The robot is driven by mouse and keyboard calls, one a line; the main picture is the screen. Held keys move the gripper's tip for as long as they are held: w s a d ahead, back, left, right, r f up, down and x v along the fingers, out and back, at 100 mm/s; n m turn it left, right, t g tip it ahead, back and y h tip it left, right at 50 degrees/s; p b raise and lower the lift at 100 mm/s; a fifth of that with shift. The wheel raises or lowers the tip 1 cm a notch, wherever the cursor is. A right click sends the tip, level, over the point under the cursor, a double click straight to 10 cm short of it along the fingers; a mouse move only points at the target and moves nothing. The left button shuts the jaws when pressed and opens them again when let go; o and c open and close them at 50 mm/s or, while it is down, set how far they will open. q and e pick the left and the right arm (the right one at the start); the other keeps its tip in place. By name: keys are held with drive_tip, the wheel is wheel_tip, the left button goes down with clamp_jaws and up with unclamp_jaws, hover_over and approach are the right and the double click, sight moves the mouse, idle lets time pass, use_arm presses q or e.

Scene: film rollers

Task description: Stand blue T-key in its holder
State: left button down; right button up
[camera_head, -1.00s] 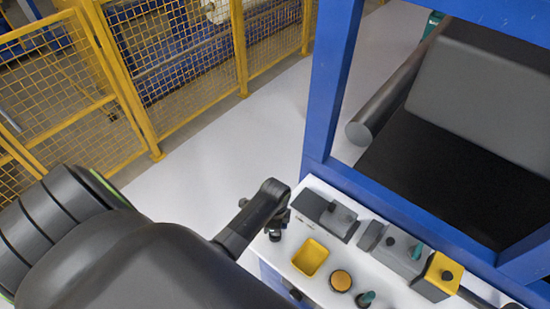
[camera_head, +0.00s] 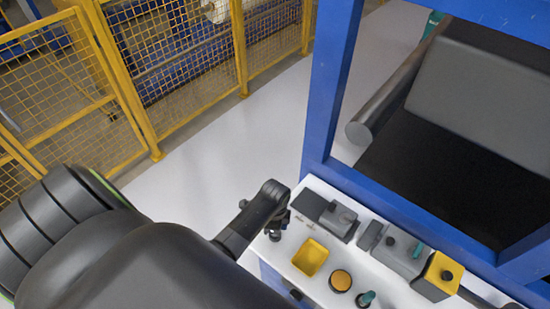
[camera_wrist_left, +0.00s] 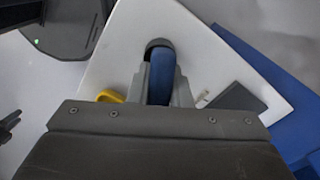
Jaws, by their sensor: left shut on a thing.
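My left gripper (camera_wrist_left: 161,88) is shut on the blue T-key (camera_wrist_left: 161,75) in the left wrist view. The key's blue part shows between the two grey fingers, and the rest of it is hidden. A dark round opening or ring (camera_wrist_left: 158,44) shows at the key's far end, on the white top; I cannot tell whether the key is in it or above it. In the head view my left gripper (camera_head: 277,222) is over the left end of the white table, with its fingertips small and dark. The blue key cannot be made out there. My right gripper is not seen.
The white table (camera_head: 318,287) carries a yellow tray (camera_head: 310,258), a yellow-topped round piece (camera_head: 340,281), a teal-handled piece (camera_head: 366,299), a grey block with a knob (camera_head: 338,219) and a yellow block (camera_head: 442,272). A blue frame (camera_head: 320,150) rises behind.

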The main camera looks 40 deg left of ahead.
use_arm(q)
drive_tip(key=shift+f, duration=0.15)
idle(0.7)
drive_tip(key=c, duration=0.9)
unclamp_jaws()
drive_tip(key=shift+o, duration=0.2)
drive_tip(key=shift+r, duration=3.55)
